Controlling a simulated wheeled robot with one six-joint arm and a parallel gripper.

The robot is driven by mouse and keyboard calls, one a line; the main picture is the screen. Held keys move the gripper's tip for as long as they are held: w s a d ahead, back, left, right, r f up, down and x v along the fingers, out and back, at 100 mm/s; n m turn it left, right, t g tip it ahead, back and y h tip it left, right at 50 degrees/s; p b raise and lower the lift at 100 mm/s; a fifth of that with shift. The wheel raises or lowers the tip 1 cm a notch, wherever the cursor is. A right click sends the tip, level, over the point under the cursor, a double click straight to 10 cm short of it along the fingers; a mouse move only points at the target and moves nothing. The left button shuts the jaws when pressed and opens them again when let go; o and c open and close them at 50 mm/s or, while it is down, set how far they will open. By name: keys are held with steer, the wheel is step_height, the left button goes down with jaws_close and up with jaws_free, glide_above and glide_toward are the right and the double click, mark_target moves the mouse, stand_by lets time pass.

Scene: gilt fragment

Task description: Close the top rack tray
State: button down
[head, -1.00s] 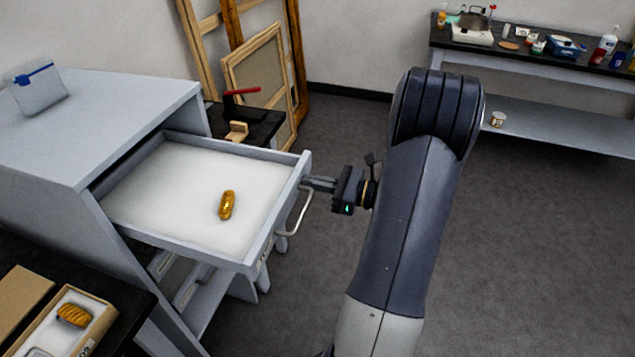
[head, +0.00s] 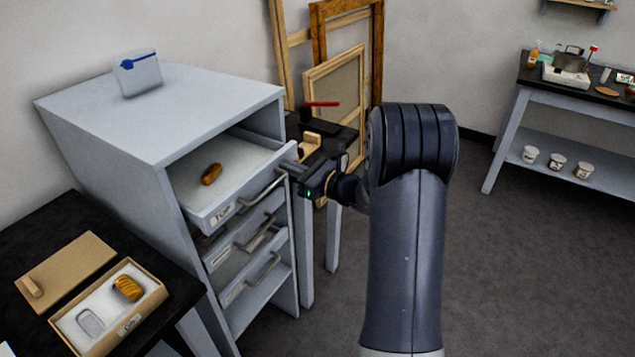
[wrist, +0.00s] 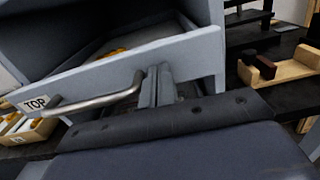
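The top rack tray (head: 207,219) is partly pulled out of the grey cabinet (head: 170,110). Its front carries a TOP label and a bar handle (head: 265,190). A gold-brown fragment (head: 211,174) lies on the tray's white lining. My gripper (head: 290,168) is at the right end of the tray front. In the wrist view, its fingers (wrist: 157,82) are together, empty, and against or very close to the tray front (wrist: 195,55), just right of the handle (wrist: 95,102). Exact contact is hard to tell.
Lower trays (head: 245,245) sit below, one slightly out. A black table (head: 60,225) at left holds an open box (head: 95,340) with another fragment. Behind my gripper, a dark bench carries a wooden block and red-handled tool (head: 322,104). Floor at right is clear.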

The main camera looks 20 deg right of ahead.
mark_target(273, 160)
steer(key=b+x, duration=0.1)
steer(key=x, duration=0.4)
steer(key=shift+w+a, duration=0.2)
steer(key=shift+w, duration=0.05)
steer(key=shift+r, duration=0.25)
